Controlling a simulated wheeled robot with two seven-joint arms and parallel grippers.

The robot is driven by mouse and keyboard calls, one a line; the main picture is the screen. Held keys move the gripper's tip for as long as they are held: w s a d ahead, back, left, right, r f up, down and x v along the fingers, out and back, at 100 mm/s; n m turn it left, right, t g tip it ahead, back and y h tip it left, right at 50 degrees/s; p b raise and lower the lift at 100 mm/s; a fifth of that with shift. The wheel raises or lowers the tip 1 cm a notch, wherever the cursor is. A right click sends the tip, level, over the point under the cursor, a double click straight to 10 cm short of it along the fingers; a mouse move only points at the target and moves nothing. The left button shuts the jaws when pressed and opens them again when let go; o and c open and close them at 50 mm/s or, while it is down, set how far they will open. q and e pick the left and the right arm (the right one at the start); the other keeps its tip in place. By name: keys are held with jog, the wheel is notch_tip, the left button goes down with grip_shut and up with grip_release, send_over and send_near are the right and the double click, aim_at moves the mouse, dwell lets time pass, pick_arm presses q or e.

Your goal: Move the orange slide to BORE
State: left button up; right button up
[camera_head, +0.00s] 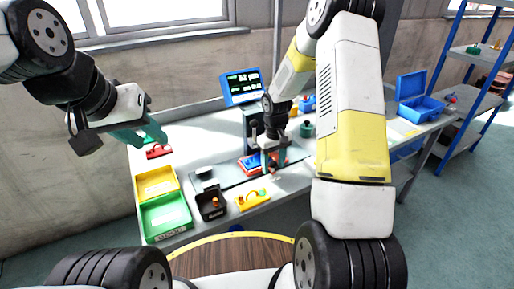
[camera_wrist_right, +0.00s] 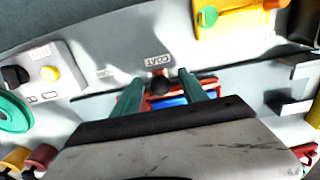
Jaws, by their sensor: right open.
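In the head view my right gripper (camera_head: 272,150) is low over the grey track plate (camera_head: 232,172). A label (camera_wrist_right: 158,61) by the knob seems to read COAT upside down; another (camera_wrist_right: 104,72) to its left is too blurred to read. My left gripper (camera_head: 142,134) hangs over the table's left end.
Yellow (camera_head: 157,197) and green (camera_head: 149,226) trays and a black bin (camera_head: 221,212) stand along the near left edge. A yellow part (camera_head: 243,206) lies near the front. A display (camera_head: 241,103) stands behind. A blue toolbox (camera_head: 426,110) is at the right end.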

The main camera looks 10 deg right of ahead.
jog(key=c, duration=1)
jog(key=w+d, duration=0.1)
jog(key=d, duration=0.2)
jog(key=w+d, duration=0.1)
jog(key=d, duration=0.2)
jog(key=w+d, duration=0.1)
jog(key=d, duration=0.2)
jog(key=shift+w+d, duration=0.2)
jog(key=shift+c, duration=0.2)
jog(key=o, duration=1)
jog(key=shift+c, duration=0.2)
jog(key=shift+r, duration=0.1)
notch_tip(320, 180, up, 9)
